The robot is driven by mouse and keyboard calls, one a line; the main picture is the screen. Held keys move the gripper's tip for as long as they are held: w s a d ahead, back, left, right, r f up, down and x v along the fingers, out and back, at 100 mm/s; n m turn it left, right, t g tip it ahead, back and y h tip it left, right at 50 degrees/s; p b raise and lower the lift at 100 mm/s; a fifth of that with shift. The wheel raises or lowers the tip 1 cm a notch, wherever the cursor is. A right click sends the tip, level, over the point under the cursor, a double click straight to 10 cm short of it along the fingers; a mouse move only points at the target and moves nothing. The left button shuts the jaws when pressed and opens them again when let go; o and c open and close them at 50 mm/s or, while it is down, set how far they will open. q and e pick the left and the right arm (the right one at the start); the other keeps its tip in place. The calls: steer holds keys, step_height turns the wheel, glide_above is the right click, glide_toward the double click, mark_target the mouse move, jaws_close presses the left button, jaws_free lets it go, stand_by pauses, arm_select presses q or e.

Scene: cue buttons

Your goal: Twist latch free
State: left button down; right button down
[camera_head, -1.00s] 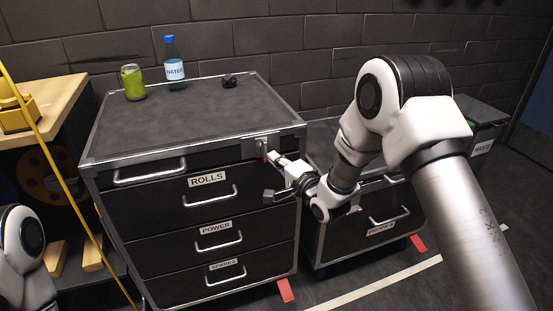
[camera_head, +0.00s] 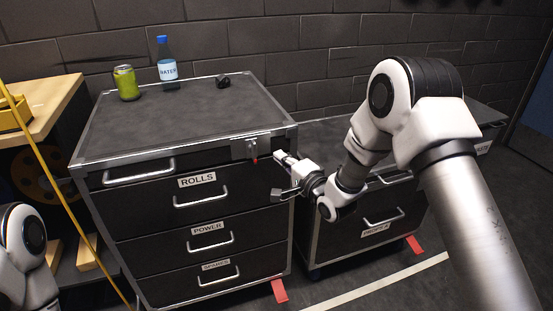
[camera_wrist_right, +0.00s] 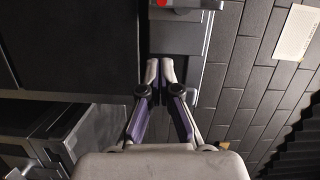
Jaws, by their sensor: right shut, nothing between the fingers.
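The latch (camera_head: 250,149) is a grey metal plate with a small red-tipped part at the top right front edge of the dark drawer cabinet (camera_head: 185,120). The red tip points down in the head view. In the right wrist view the latch's red part (camera_wrist_right: 180,4) shows at the top edge, cut off by the frame. My right gripper (camera_head: 280,156) is just right of the latch, apart from it. In the right wrist view its fingertips (camera_wrist_right: 160,70) are together and empty, below the grey plate. My left gripper is out of view.
A green can (camera_head: 126,83), a water bottle (camera_head: 167,63) and a small black object (camera_head: 223,81) stand on the cabinet top. A lower cabinet (camera_head: 375,225) stands right of it. Drawers labelled ROLLS and POWER appear closed.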

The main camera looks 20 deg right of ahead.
steer(key=v, duration=0.9)
steer(key=shift+s+a, duration=0.15)
steer(key=shift+s, duration=0.15)
steer(key=shift+f, duration=0.1)
